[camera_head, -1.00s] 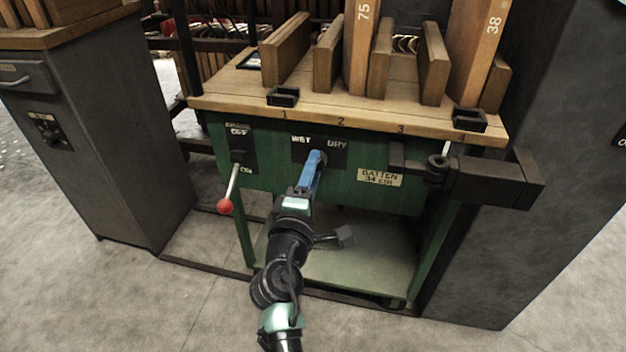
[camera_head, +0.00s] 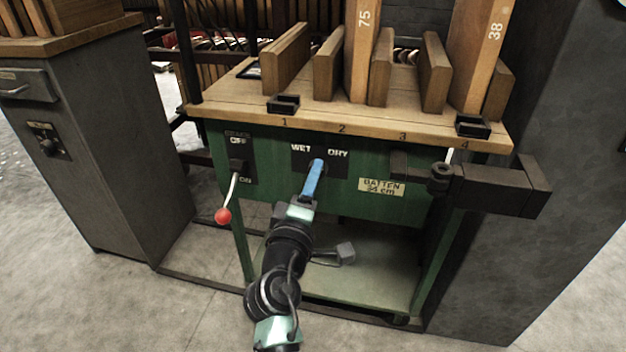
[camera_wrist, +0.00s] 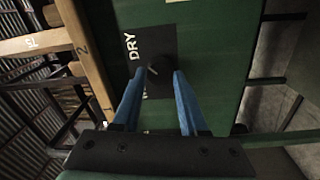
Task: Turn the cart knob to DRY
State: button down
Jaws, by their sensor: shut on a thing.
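The green cart (camera_head: 270,185) stands ahead with a wooden top. On its front is a black WET/DRY plate (camera_head: 335,160). The dark cart knob (camera_wrist: 160,74) sits on this plate, between my fingertips in the wrist view. A pale pointer line shows on its face, but I cannot tell for sure which word it points to. My gripper (camera_head: 317,164) has blue fingers shut on the knob; its fingers also show in the wrist view (camera_wrist: 162,76). In the head view the fingers cover most of the knob, and the plate's WET lettering is partly hidden in the wrist view.
A brake lever with a red ball (camera_head: 223,215) hangs left of the plate. A dark clamp arm (camera_head: 490,185) juts out at the right. Upright wooden blocks (camera_head: 287,58) stand on the cart top. A grey cabinet (camera_head: 90,150) stands at left.

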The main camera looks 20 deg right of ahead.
jog(key=shift+c, duration=2.2)
grip_release()
jog(key=shift+s, duration=0.1)
jog(key=p+v, duration=0.3)
jog(key=v, duration=1)
